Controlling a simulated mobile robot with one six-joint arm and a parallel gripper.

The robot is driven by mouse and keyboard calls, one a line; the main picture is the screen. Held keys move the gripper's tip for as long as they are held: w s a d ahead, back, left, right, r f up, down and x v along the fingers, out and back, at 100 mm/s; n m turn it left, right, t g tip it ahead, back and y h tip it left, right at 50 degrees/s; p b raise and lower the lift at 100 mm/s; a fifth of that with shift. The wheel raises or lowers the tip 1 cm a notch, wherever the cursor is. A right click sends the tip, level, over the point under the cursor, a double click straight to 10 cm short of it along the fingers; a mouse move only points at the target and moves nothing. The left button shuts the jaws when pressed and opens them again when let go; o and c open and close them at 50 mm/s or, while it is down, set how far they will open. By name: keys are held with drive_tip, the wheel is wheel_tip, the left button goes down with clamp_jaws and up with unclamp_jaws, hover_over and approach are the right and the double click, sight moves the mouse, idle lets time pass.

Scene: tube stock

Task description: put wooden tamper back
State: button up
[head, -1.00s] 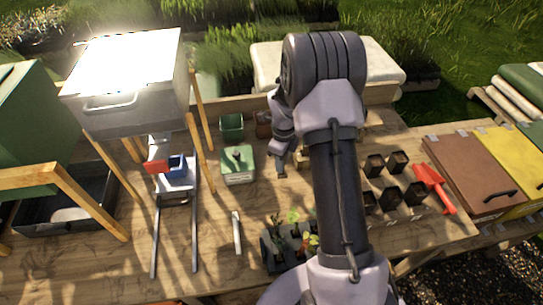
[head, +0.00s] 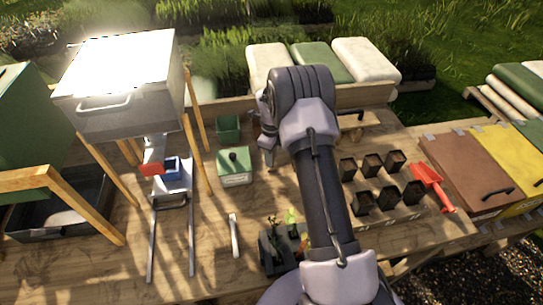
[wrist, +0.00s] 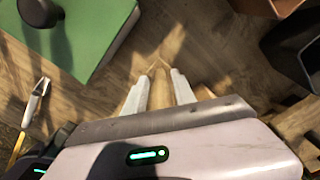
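In the wrist view a light wooden piece, seemingly the wooden tamper (wrist: 160,92), sits between the two pale fingers of my gripper (wrist: 160,88), which look closed against its sides. Its lower end is hard to make out against the wooden bench. In the head view my gripper (head: 267,152) hangs over the bench, right of the green box with a black knob (head: 235,168); the tamper cannot be made out there. A small wooden stand (head: 362,132) with a dark part on it shows behind my arm, partly hidden.
The green box also shows at the wrist view's upper left (wrist: 75,45). A green pot (head: 228,129) stands behind it. A seedling tray (head: 275,258) is in front. Bare bench (head: 210,235) lies front-left.

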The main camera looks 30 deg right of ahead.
drive_tip(key=shift+o, duration=0.9)
drive_tip(key=shift+r, duration=0.1)
